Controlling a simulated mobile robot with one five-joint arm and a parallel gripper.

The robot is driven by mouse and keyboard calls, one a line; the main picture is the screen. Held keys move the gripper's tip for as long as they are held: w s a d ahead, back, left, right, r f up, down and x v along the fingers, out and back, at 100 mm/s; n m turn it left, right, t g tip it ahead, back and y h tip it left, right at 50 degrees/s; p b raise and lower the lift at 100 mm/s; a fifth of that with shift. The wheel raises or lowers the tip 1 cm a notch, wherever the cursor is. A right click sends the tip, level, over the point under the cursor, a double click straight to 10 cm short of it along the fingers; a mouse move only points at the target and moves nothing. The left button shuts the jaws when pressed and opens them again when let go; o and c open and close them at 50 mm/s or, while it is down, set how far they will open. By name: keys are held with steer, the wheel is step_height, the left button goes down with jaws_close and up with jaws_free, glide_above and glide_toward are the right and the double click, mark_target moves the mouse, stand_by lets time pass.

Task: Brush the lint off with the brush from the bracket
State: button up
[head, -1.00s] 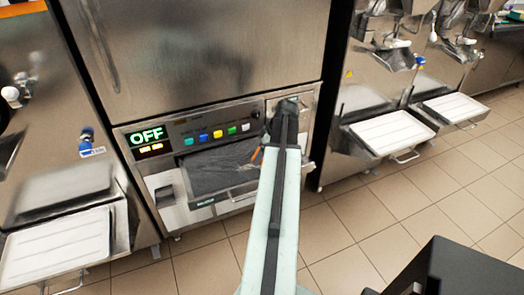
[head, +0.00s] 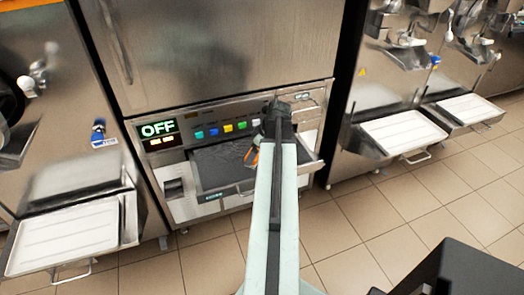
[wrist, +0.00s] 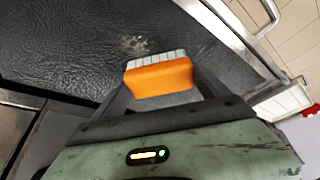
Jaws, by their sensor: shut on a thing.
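My gripper (wrist: 160,92) is shut on an orange brush (wrist: 160,78) with pale bristles facing away from me. The brush also shows as a small orange patch in the head view (head: 251,157), partly hidden by my arm. A faint pale speckled patch, which looks like the lint (wrist: 133,44), lies on the dark rippled surface (wrist: 60,50) just beyond the bristles. I cannot tell whether the bristles touch that surface. In the head view the dark surface (head: 215,167) sits in the open front of the machine, below its buttons. I cannot make out the bracket for certain.
White trays (head: 65,230) stick out from neighbouring machines. The tiled floor in front is clear.

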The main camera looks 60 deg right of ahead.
steer(key=shift+w+a, duration=0.7)
steer(key=shift+a, duration=0.25)
steer(key=shift+w+a, duration=0.75)
steer(key=shift+a, duration=0.2)
steer(key=shift+w+a, duration=0.7)
steer(key=shift+a, duration=0.25)
step_height(320, 180, up, 6)
steer(key=p, duration=0.6)
steer(key=shift+d+f, duration=0.1)
step_height(320, 180, up, 3)
steer(key=p, duration=0.3)
